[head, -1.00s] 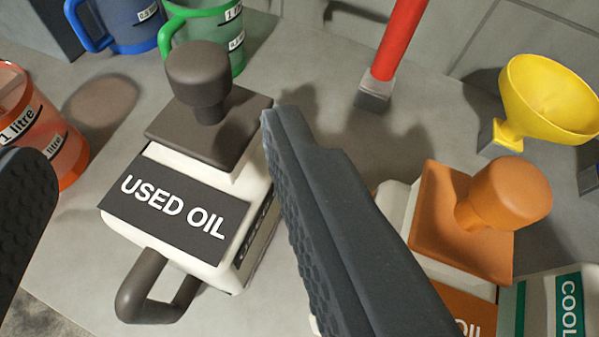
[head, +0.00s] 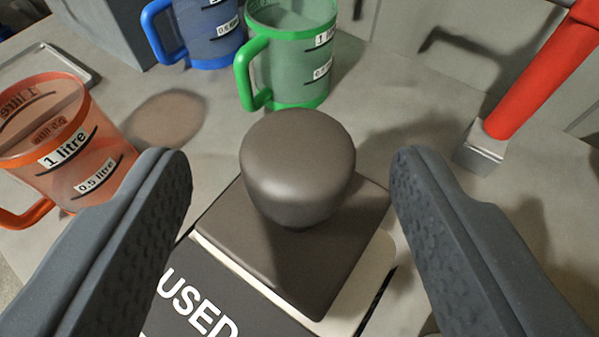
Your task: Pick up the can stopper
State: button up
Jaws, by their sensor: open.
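The dark brown stopper (head: 298,165) has a round knob on a square base and sits on the white used oil can (head: 350,318). The can's dark label shows the word "USED" at the bottom of the view. My gripper (head: 291,172) is open, with one grey finger left of the knob and the other right of it. Neither finger appears to touch the knob. The knob hides the stem beneath it, and most of the can is out of view or covered.
An orange jug (head: 55,140) stands close beyond the left finger. A green jug (head: 290,55) and a blue jug (head: 205,35) stand behind the can. A red post (head: 540,75) on a grey block (head: 482,148) stands at the right. The bench behind the knob is partly clear.

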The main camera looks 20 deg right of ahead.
aim_at(299, 142)
jog(key=shift+x, duration=2.5)
jog(key=shift+s+d+f, duration=0.1)
jog(key=shift+s, duration=0.05)
jog(key=c, duration=1.1)
